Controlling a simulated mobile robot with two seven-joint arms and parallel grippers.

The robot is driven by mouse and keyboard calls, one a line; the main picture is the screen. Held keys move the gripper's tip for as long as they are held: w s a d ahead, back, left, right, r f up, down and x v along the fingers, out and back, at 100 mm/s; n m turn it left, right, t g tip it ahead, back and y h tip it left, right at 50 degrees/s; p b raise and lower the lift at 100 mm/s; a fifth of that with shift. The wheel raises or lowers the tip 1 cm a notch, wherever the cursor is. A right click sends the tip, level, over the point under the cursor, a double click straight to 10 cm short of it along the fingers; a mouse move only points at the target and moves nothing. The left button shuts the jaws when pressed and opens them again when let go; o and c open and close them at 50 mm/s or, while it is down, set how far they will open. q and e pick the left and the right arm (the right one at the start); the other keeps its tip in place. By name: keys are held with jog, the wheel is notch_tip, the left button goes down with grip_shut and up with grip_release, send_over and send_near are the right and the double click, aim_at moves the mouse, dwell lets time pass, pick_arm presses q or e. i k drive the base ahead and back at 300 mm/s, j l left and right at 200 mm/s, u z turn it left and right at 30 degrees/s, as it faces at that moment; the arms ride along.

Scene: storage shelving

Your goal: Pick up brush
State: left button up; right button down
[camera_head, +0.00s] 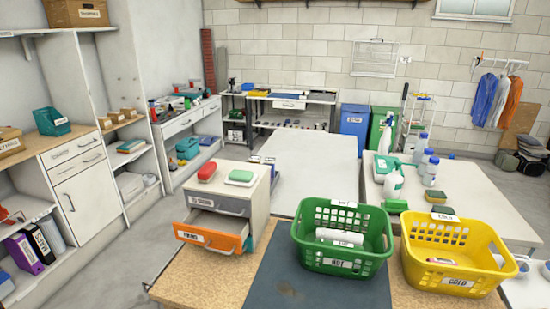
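I cannot pick out a brush with certainty. A red rounded block with a pale base (207,172) and a green-topped pale block (241,177) lie on the small drawer unit (262,196); either could be a brush or a sponge. Small green blocks (396,206) lie on the right white table near the spray bottle (394,182). Neither of my grippers shows in the head view.
The drawer unit's orange lower drawer (213,238) is pulled open. A green basket (343,263) holding a white item and a yellow basket (459,283) holding a small item stand on the front table. A white table (312,165) behind is largely clear. Shelving lines the left.

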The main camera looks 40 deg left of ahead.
aim_at(208, 171)
jog(key=u, duration=1.6)
